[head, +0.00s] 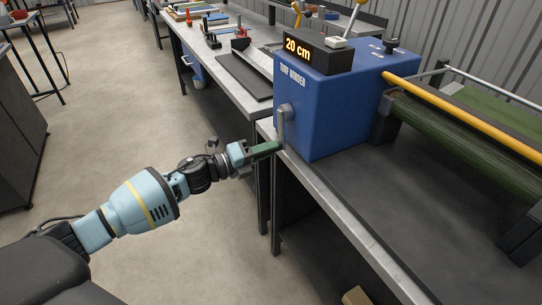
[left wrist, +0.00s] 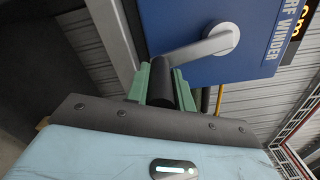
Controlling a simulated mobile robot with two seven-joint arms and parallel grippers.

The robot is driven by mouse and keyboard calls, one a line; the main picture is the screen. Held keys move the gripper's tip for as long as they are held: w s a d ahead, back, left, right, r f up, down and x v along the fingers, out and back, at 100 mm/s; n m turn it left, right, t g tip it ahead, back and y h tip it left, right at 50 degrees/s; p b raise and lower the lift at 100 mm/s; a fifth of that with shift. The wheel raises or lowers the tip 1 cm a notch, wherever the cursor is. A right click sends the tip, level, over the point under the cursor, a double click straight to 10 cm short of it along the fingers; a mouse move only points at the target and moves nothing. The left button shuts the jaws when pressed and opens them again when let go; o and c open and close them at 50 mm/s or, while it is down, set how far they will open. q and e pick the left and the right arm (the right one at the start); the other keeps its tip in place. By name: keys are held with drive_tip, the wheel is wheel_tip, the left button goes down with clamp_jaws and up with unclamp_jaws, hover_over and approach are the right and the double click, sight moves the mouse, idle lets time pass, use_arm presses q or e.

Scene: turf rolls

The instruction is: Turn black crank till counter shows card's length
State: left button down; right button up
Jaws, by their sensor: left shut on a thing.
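The blue turf winder (head: 335,110) stands on the bench, and its counter (head: 298,48) shows 20 cm. A grey crank arm (head: 282,128) on its left side hangs down from the hub. In the left wrist view the crank arm (left wrist: 198,50) ends in a black handle (left wrist: 184,92). My left gripper (head: 268,150) has green fingers closed around this handle, which also shows between the fingers in the left wrist view (left wrist: 168,85). The fingers mostly hide the handle in the head view. I cannot make out a card with a length. My right gripper is not in view.
Green turf (head: 440,125) lies on the roller frame right of the winder, below a yellow bar (head: 465,112). The dark bench top (head: 400,205) in front is clear. A black tray (head: 245,75) and tools lie on the bench behind. Open floor lies to the left.

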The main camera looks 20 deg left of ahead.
use_arm(q)
drive_tip(key=shift+w+a+m+b, duration=0.5)
drive_tip(key=shift+a+m, duration=0.1)
drive_tip(key=shift+m, duration=0.4)
drive_tip(key=shift+a, duration=0.1)
drive_tip(key=c, duration=1.2)
unclamp_jaws()
drive_tip(key=v, duration=0.7)
drive_tip(key=shift+s+a+b, duration=0.25)
drive_tip(key=shift+s+b, duration=0.05)
drive_tip(key=shift+b, duration=0.15)
drive_tip(key=shift+d+f, duration=0.1)
